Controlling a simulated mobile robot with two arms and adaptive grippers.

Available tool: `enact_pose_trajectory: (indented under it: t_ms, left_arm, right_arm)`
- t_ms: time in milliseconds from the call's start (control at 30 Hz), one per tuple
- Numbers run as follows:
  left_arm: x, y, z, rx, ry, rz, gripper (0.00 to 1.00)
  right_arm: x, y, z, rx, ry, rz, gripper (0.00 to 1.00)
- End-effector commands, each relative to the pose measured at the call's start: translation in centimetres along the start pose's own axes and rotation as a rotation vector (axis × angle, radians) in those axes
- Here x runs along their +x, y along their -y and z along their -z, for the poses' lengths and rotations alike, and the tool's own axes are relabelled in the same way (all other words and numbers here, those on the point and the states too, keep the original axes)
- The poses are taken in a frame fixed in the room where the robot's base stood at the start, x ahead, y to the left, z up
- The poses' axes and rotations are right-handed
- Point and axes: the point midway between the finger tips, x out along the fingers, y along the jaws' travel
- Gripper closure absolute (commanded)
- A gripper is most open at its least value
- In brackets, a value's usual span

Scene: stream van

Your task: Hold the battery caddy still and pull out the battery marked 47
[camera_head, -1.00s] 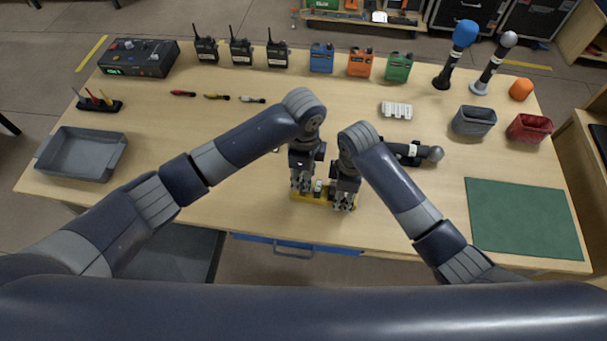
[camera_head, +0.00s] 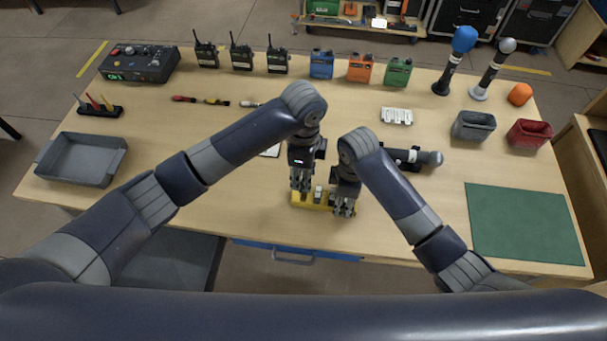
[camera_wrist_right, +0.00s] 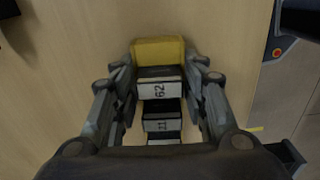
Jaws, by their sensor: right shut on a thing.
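The yellow battery caddy (camera_head: 326,205) stands near the table's front edge, partly hidden by both grippers. In the right wrist view its yellow end (camera_wrist_right: 158,50) shows beyond a row of dark batteries with pale labels. The label of one battery (camera_wrist_right: 157,91) reads sideways as 62 or 29; the nearer battery's label (camera_wrist_right: 160,126) is harder to read. I cannot make out a 47. My right gripper (camera_head: 344,207) is low at the caddy's right part, its fingers on both sides, shut on the caddy. My left gripper (camera_head: 301,185) points down at the left part; its finger gap is unclear.
A dark cylindrical item (camera_head: 413,157) lies behind my right arm. A green mat (camera_head: 525,222) is at the right, a grey tray (camera_head: 82,160) at the left. Radios and coloured packs line the back. The table's front edge is close to the caddy.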

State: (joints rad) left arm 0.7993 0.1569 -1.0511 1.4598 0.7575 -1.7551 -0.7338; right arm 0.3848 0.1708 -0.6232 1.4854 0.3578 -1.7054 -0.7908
Motion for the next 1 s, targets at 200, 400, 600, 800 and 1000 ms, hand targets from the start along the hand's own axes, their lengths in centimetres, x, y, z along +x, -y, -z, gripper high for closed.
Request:
enact_pose_trajectory:
  t_ms: [200,400,600,800,1000]
  left_arm:
    - [0.0,0.0,0.0,0.000,0.000,0.000,0.98]
    - [0.0,0.0,0.0,0.000,-0.001,0.000,0.98]
    - [0.0,0.0,0.0,0.000,-0.001,0.000,0.98]
    - [0.0,0.0,0.0,0.000,-0.001,0.000,0.98]
    - [0.0,0.0,0.0,0.000,-0.001,0.000,0.98]
  right_arm:
    - [0.0,0.0,0.0,0.000,0.001,0.001,0.36]
    - [0.0,0.0,0.0,0.000,0.000,0.000,0.36]
    - [-0.5,-0.1,0.0,0.000,-0.001,-0.002,0.36]
    - [-3.6,-0.2,0.0,-0.001,-0.002,-0.006,0.36]
    - [-8.0,-0.2,0.0,-0.001,-0.003,-0.005,0.36]
